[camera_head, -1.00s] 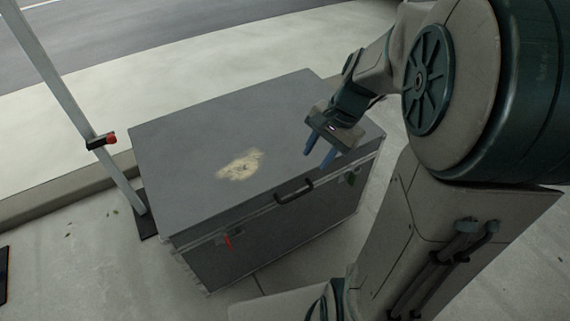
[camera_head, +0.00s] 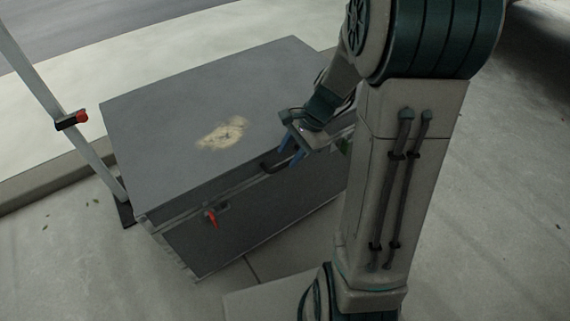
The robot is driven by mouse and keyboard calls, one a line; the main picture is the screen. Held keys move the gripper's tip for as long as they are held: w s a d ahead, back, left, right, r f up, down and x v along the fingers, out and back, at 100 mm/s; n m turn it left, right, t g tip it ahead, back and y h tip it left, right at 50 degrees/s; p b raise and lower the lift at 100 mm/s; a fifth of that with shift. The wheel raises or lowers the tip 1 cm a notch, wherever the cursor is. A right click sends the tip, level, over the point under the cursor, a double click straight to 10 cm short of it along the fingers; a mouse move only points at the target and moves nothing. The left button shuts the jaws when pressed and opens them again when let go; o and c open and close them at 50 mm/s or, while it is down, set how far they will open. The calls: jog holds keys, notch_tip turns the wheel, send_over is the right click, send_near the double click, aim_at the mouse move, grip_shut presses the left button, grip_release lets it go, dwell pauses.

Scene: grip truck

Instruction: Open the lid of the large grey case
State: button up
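The large grey case (camera_head: 165,110) stands on the pavement at the centre left, with its lid shut. A pale worn patch (camera_head: 223,133) marks the lid top. A dark handle (camera_head: 270,166) is on the front edge of the lid, and a red latch (camera_head: 212,218) is on the front face at left. My gripper (camera_head: 291,161) points down at the front edge, just right of the handle. Its two blue fingers are apart with nothing seen between them. I cannot tell whether they touch the handle. My arm hides the case's right end.
A metal post (camera_head: 38,84) with a red and black clamp (camera_head: 72,120) stands close to the left of the case. A kerb (camera_head: 50,190) runs behind it. The pavement in front and at right is clear apart from my own body.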

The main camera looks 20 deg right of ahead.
aim_at(281, 165)
jog(key=shift+b+x, duration=0.45)
jog(key=shift+x, duration=1.25)
grip_shut()
jog(key=shift+r, duration=0.1)
jog(key=shift+r, duration=0.1)
